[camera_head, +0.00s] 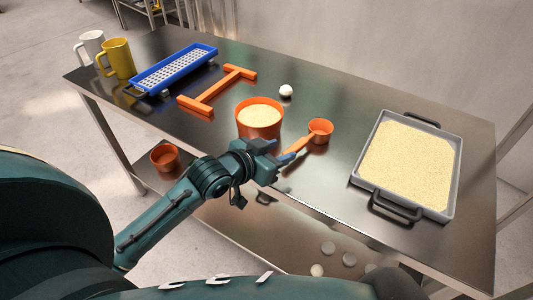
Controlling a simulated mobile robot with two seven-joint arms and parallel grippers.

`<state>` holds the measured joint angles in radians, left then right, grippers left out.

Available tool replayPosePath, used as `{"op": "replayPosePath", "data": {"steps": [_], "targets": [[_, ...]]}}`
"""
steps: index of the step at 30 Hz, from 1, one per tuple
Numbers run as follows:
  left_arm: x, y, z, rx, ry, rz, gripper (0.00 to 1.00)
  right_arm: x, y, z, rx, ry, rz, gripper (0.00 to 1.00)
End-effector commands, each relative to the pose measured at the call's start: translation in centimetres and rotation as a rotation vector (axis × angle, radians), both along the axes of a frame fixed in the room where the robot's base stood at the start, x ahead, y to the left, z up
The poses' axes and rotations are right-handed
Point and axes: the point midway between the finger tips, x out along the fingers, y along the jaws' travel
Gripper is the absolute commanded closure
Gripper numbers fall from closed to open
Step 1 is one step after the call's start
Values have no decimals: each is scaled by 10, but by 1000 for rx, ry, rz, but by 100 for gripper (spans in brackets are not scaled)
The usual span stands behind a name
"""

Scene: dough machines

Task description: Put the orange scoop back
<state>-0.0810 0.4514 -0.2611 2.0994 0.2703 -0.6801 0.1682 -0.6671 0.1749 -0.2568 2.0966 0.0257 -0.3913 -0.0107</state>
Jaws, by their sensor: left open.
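The orange scoop (320,131) lies on the steel table, its round cup to the right and its handle pointing down and left toward the table's front edge. My left gripper (284,156) is open, with its fingertips by the end of the scoop's handle; I cannot tell whether they touch it. An orange bowl (260,132) filled with pale grain stands just left of the scoop, behind my gripper. My right gripper does not show.
A grey tray (449,195) of pale grain stands on the right. A white ball (286,91), an orange H-shaped piece (217,91), a blue grated tray (174,69), a yellow mug (119,58) and a white mug (91,43) stand farther back. Another orange bowl (164,156) is on the lower shelf.

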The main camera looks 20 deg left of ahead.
Motion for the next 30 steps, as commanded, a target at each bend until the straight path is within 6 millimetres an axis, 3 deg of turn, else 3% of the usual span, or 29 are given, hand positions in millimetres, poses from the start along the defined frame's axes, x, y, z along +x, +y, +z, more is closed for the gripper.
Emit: {"op": "replayPosePath", "data": {"steps": [3,10,14,18,21,25,30], "targets": [[-21,7,7,2,2,-2,58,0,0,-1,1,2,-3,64],[-42,12,8,-2,11,1,58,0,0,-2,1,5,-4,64],[-70,0,-36,-10,62,11,58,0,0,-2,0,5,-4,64],[-115,-20,-91,-5,122,25,58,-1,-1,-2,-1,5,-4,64],[-147,-33,-119,5,158,31,58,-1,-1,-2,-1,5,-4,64],[-171,-43,-136,19,178,34,58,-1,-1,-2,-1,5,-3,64],[-173,-44,-138,22,178,32,58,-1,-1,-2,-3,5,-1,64]]}}
